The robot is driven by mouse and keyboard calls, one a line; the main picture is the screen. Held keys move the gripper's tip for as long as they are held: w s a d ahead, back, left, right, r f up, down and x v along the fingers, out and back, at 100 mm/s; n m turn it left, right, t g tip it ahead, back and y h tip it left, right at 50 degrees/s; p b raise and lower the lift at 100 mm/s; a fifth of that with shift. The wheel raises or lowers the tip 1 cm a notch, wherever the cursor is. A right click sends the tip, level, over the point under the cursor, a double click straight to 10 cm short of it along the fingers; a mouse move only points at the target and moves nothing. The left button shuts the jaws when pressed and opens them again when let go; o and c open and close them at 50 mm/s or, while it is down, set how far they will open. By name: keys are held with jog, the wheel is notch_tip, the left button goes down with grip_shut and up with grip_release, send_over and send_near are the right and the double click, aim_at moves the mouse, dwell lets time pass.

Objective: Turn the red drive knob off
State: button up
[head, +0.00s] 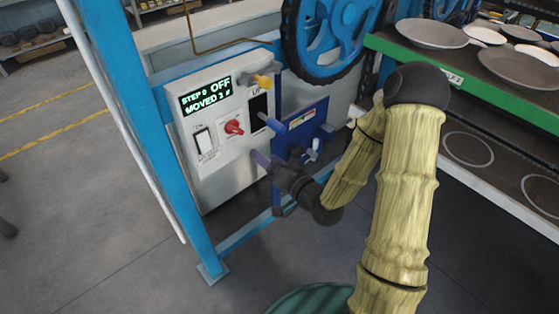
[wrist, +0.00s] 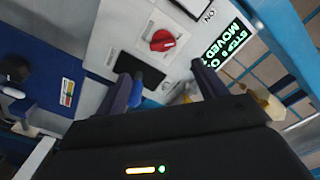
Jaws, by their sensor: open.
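The red drive knob (head: 233,127) sits on the white control panel (head: 226,160), right of a white rocker switch (head: 203,139). The knob also shows in the wrist view (wrist: 162,41), with a raised grip bar across its face; its setting is too small to read. My gripper (head: 267,141) is open, its two purple-grey fingers pointing at the panel from the right of the knob. In the wrist view my gripper (wrist: 166,86) has nothing between its fingers, and the knob lies beyond their tips, apart from them. The display (head: 207,96) reads "STEP", "OFF" and "MOVED" in green.
A yellow knob (head: 263,81) and a dark window (head: 258,105) are on the panel's right side. A blue box (head: 306,126) stands close to my gripper. A blue-spoked wheel (head: 330,35) is above. A green-edged shelf (head: 470,80) with several plates is at right. A blue post (head: 150,130) stands left.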

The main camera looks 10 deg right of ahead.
jog(key=p+v, duration=0.4)
jog(key=p, duration=0.5)
jog(key=shift+s, duration=0.2)
jog(key=shift+s, duration=0.15)
jog(key=shift+a, duration=0.1)
dwell(0.3)
